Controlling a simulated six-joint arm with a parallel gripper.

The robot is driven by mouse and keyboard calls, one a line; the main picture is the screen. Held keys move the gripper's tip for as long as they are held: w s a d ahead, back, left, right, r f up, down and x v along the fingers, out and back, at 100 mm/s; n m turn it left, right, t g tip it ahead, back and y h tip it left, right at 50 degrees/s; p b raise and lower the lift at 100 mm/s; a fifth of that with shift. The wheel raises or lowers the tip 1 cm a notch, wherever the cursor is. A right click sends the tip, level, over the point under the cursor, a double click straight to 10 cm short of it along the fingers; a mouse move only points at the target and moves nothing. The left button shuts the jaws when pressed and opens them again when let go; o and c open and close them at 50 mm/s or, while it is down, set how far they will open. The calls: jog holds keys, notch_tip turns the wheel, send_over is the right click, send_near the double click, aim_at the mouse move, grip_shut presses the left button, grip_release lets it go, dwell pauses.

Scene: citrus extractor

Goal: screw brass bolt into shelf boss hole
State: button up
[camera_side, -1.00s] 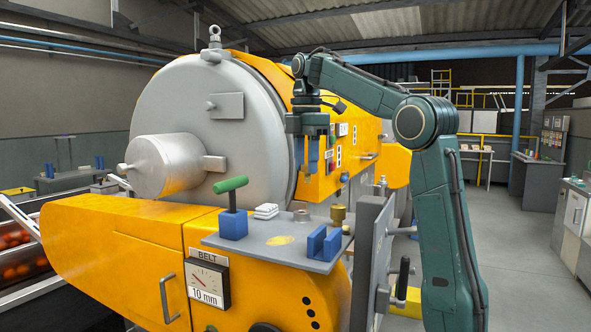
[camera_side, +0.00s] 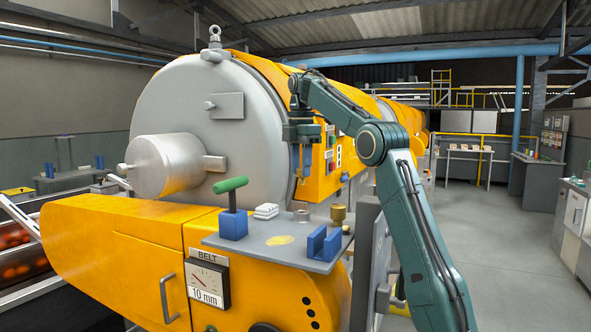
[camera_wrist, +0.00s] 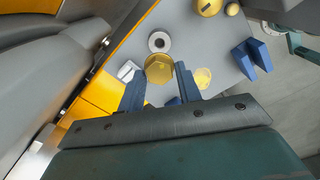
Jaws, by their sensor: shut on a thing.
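My gripper (camera_side: 303,168) hangs above the grey shelf (camera_side: 262,249), pointing down. In the wrist view its two blue fingers (camera_wrist: 157,76) are shut on the brass bolt (camera_wrist: 159,68), whose hexagonal head faces the camera. In the side view the bolt is too small to make out clearly between the fingers. The boss (camera_side: 301,215), a short grey ring with a hole, stands on the shelf below the gripper. In the wrist view the boss (camera_wrist: 159,42) shows just beyond the bolt head, its hole uncovered. The bolt is apart from it, above the shelf.
A green-handled tool (camera_side: 231,190) stands in a blue block at the shelf's left. White folded pads (camera_side: 266,211), a brass fitting (camera_side: 338,215), a blue slotted block (camera_side: 323,244) and a yellow patch (camera_side: 280,240) are around the boss. The grey drum (camera_side: 230,130) rises behind.

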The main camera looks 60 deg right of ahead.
jog(key=shift+f, duration=0.15)
jog(key=shift+f, duration=2.7)
jog(key=shift+f, duration=1.5)
jog(key=o, duration=1.1)
jog(key=shift+r, duration=3.75)
